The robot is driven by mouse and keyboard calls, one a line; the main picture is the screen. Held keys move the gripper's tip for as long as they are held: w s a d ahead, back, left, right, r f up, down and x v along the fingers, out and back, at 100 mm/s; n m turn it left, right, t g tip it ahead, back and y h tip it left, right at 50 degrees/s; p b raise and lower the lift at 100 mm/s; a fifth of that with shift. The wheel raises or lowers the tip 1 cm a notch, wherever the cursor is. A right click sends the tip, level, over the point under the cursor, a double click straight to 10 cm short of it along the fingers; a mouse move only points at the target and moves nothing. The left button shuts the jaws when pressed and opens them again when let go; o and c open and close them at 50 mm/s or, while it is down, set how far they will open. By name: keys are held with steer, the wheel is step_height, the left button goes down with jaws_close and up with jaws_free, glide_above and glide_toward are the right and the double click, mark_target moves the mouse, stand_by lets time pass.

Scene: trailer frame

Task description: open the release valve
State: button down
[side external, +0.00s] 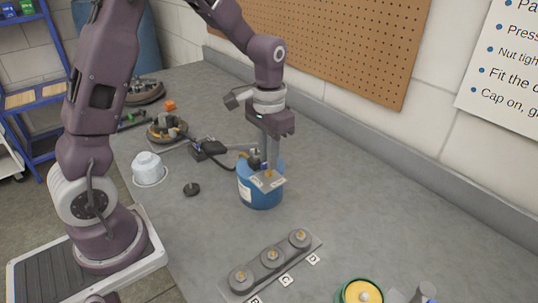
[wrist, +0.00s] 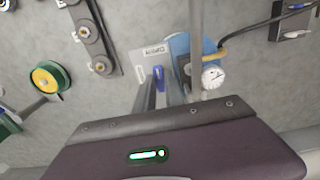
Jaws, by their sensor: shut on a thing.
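In the wrist view the tank (wrist: 180,46) is partly hidden behind my gripper, beside the plate (wrist: 152,50). A small blue valve handle (wrist: 158,74) lies at the fingertips. My gripper (side external: 272,165) points down over the tank top, and its fingers (wrist: 160,88) are shut on the blue handle. The fingers hide part of the handle, so its exact turn cannot be told.
A round gauge (wrist: 212,76) and a dark hose (wrist: 268,20) sit close beside the fingers. A grey strip with several brass-centred knobs (side external: 271,257) lies in front. A white jar (side external: 148,168) and black cap (side external: 191,189) are left.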

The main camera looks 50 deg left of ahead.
steer(key=c, duration=1.4)
jaws_free()
steer(key=shift+c, duration=0.2)
step_height(320, 180, up, 7)
steer(key=shift+r, duration=0.1)
